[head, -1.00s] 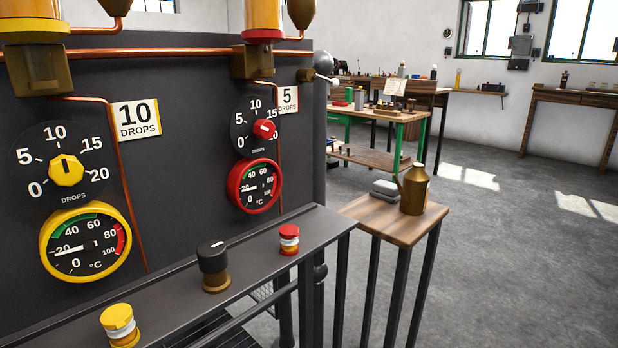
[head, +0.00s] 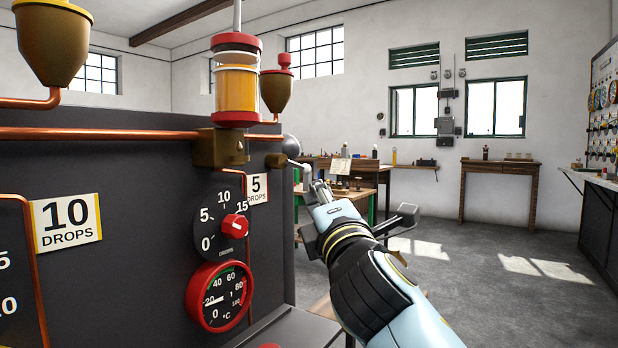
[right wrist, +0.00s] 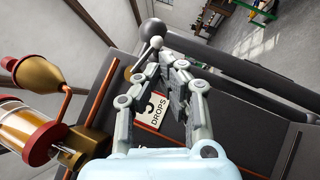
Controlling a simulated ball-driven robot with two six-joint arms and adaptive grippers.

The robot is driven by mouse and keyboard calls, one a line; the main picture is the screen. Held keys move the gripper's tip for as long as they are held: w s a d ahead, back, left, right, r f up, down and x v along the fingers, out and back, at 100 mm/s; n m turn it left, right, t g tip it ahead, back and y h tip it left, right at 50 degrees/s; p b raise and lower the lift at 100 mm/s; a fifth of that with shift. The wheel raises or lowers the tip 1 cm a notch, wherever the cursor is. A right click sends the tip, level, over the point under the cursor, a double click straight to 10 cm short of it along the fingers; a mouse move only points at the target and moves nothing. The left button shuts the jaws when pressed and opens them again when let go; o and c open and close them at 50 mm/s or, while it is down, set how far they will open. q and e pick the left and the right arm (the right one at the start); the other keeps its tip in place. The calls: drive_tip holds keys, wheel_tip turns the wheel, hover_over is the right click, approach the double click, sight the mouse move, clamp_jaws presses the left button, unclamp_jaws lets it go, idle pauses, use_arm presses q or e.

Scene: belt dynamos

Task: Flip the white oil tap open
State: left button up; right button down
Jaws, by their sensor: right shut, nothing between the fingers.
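The white oil tap has a brass body (head: 275,160) on the right end of the dark panel, with a pale lever (head: 298,164) pointing right. In the right wrist view its white round knob (right wrist: 156,42) shows just beyond my fingertips. My right gripper (head: 317,188) is in front of the tap, just right of and below the lever in the head view. In the right wrist view its fingers (right wrist: 167,62) are close together, with nothing held. I cannot tell whether they touch the lever. My left gripper is out of view.
A large grey ball (head: 291,145) sits close behind the tap. The red-rimmed oiler (head: 237,90), the "5 DROPS" card (head: 258,188) and the red gauge (head: 219,297) are to the left. Open floor lies on the right.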

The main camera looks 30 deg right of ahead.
sight(297, 166)
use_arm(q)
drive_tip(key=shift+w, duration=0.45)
use_arm(e)
drive_tip(key=x, duration=0.6)
drive_tip(key=shift+w+d, duration=0.1)
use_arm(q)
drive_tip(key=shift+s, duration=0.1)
